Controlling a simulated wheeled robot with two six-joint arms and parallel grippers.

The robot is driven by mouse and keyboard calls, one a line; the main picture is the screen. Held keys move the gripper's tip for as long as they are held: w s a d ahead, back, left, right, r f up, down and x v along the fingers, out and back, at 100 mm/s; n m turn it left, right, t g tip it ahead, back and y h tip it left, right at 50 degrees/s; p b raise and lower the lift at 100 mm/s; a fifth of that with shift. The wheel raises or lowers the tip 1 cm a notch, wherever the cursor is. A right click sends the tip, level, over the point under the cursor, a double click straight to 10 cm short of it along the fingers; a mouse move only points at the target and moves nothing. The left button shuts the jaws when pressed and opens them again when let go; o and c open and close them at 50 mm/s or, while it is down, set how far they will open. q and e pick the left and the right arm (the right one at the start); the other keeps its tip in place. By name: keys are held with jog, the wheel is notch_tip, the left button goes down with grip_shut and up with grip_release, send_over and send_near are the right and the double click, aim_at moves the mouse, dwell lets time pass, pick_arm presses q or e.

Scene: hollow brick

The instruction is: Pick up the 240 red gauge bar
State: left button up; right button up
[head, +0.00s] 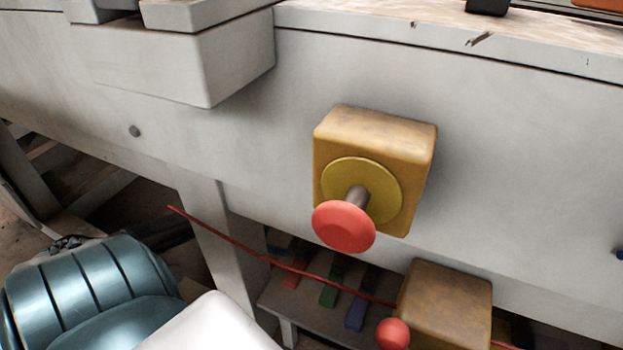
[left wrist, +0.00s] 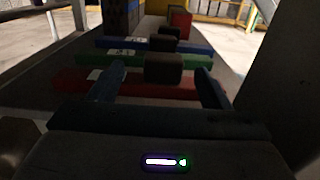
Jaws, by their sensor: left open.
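The red gauge bar (head: 294,277) lies on the low shelf under the bench in the head view, partly behind a red cord. In the left wrist view the red bar (left wrist: 137,86) lies crosswise just ahead, with a dark block-shaped grip (left wrist: 163,68) on its middle and a pale label near its left end. The label's number is too dark to read. My left gripper (left wrist: 160,71) is open, with one finger on each side of the grip in the picture. I cannot tell whether they touch it. My left gripper's fingers do not show in the head view. My right gripper is not in view.
A green bar (head: 329,291) and a blue bar (head: 356,312) lie beside the red one. The red cord (head: 235,241) crosses in front of the shelf (head: 275,299). A yellow box (head: 420,170) with a red button (head: 343,226) juts from the bench (head: 530,150) above.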

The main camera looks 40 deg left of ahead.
aim_at(311, 247)
pick_arm(q)
jog(key=b+x, duration=0.1)
jog(key=x, duration=0.6)
jog(key=shift+s+d+f, duration=0.1)
jog(key=shift+s+d, duration=0.05)
jog(key=shift+d, duration=0.1)
jog(key=c, duration=1.2)
